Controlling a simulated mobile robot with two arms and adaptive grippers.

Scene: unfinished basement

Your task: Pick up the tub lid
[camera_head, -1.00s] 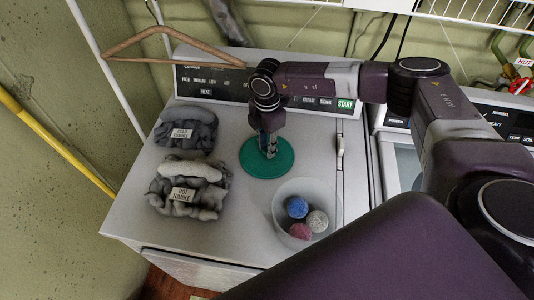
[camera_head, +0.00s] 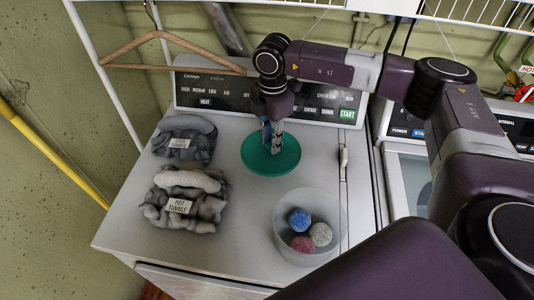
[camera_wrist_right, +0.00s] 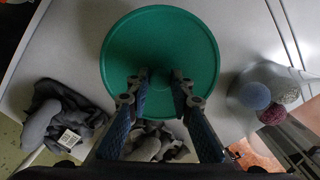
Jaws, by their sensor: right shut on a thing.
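The tub lid is a flat green disc (camera_head: 284,164), seen above the pale top of the dryer. My right gripper (camera_head: 271,146) points down from above and is shut on the lid's middle. In the right wrist view the lid (camera_wrist_right: 160,30) fills the upper middle, with the two fingers (camera_wrist_right: 160,80) on either side of its centre. The part between the fingertips is dark and hard to make out. The lid looks level and slightly raised; the exact gap beneath is hard to judge. My left gripper is not in view.
A translucent tub (camera_head: 282,243) with blue, grey and reddish balls stands in front of the lid. Two grey cloth bundles (camera_head: 184,137) (camera_head: 203,212) with labels lie to the left. The control panel (camera_head: 220,97) rises behind. A wooden hanger (camera_head: 165,36) hangs at back left.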

